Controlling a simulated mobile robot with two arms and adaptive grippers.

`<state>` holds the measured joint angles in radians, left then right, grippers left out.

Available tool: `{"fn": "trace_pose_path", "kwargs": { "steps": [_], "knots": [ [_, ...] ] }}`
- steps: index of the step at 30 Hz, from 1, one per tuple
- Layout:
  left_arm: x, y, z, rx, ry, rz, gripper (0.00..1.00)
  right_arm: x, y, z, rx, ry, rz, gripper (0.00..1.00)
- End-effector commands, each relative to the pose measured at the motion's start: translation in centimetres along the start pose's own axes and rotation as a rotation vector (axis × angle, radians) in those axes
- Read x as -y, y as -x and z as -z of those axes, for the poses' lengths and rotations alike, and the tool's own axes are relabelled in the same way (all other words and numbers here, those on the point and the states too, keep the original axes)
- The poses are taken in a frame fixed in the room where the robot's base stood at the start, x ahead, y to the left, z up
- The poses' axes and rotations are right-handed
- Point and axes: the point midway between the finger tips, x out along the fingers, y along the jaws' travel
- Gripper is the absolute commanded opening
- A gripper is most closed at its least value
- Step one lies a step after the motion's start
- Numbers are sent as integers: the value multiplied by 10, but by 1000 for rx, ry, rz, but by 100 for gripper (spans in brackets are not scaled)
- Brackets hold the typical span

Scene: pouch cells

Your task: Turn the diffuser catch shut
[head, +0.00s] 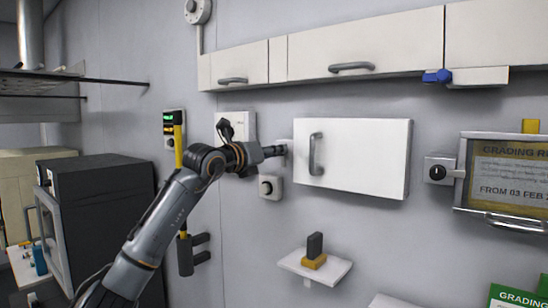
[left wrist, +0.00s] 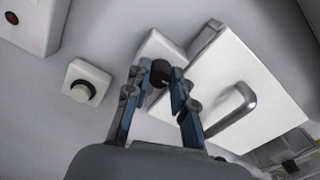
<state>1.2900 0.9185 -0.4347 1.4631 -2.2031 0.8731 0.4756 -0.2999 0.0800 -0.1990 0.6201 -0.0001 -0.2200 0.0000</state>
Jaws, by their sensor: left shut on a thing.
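My left gripper (head: 280,150) reaches in from the left to the left edge of a white box-like front (head: 365,155) with a grey vertical handle (head: 316,154). In the left wrist view, its two fingers (left wrist: 158,88) are shut on a dark round knob (left wrist: 160,71), which I take to be the diffuser catch. The knob sits on a pale plate (left wrist: 153,46) beside the white front (left wrist: 235,72). The gripper hides most of the catch in the head view, and how far it is turned cannot be told. My right gripper is not in view.
A separate knob on a white plate (head: 270,187) is just below my left gripper. A framed notice (head: 508,172) with its own dark catch (head: 437,172) hangs at the right. Wall cabinets (head: 365,45) run above, and a small shelf (head: 314,266) juts out below.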

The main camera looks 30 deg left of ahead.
Motion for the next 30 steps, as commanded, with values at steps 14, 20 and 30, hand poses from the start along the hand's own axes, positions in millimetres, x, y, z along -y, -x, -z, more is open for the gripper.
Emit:
{"fn": "trace_pose_path", "kwargs": {
  "steps": [14,20,30],
  "knots": [
    [-1,0,1,3,442,2,0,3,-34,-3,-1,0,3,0],
    [-1,0,1,4,632,2,0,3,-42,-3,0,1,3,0],
    [-1,0,0,4,954,3,0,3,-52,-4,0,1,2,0]
  ]
}}
